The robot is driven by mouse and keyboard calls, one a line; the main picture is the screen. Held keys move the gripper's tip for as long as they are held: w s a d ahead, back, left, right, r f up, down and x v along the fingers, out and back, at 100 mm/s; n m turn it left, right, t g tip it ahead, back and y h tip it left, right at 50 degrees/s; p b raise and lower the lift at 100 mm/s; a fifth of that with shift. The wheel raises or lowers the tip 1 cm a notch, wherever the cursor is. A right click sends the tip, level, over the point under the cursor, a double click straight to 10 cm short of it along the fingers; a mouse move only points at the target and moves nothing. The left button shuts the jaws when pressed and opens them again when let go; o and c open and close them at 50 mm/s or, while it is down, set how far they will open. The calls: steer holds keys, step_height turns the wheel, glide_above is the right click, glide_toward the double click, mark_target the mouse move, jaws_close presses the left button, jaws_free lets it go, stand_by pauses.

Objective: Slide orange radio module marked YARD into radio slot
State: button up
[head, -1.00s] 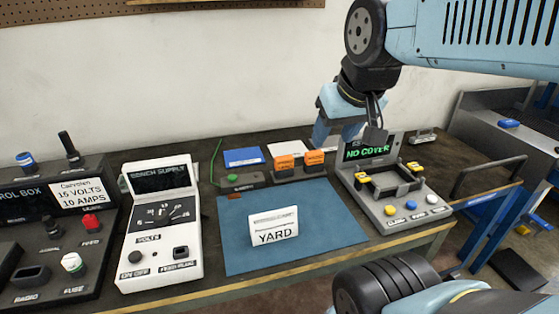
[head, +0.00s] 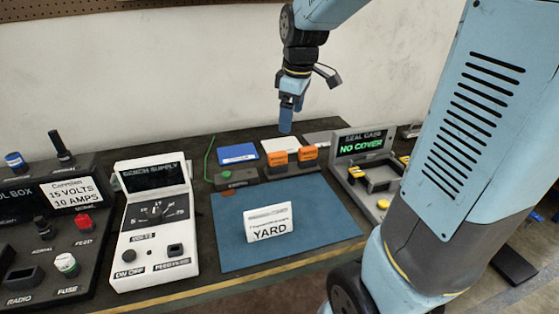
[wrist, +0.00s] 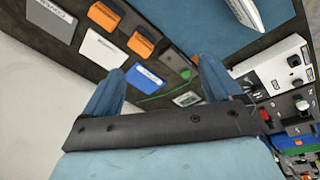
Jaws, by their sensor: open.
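Two orange modules stand side by side in a dark rack at the back of the bench, a left one (head: 278,158) and a right one (head: 308,154). They also show in the wrist view, one nearer (wrist: 140,44) and one farther (wrist: 105,16). Their labels are too small to read, so I cannot tell which is marked YARD. My gripper (head: 286,128) points down above and behind the rack, open and empty. Its blue fingers (wrist: 163,70) are apart, with no module between them. The radio slot (head: 24,278) is a dark opening labelled RADIO on the control box at the far left.
A white YARD card (head: 268,224) stands on the blue mat (head: 325,210). The white bench supply (head: 150,225) stands between mat and control box. A seal gauge reading NO COVER (head: 360,146) stands at right, partly behind my arm. Blue (head: 238,154) and white cards lie behind the rack.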

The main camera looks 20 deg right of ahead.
mark_target(278, 154)
steer(key=w+f+n, duration=0.2)
steer(key=w+f, duration=0.1)
steer(key=w, duration=0.1)
steer(key=w+f+n+g, duration=0.1)
steer(key=w+f+n, duration=0.2)
steer(key=f, duration=0.1)
steer(key=w+f+n+g, duration=0.1)
steer(key=w+f+n, duration=0.1)
steer(key=w+f, duration=0.2)
steer(key=shift+w+a+f, duration=0.1)
steer(key=shift+w+f, duration=0.1)
steer(key=shift+w, duration=0.15)
steer(key=shift+f, duration=4.5)
steer(key=shift+c, duration=0.4)
jaws_close()
steer(key=shift+r, duration=0.2)
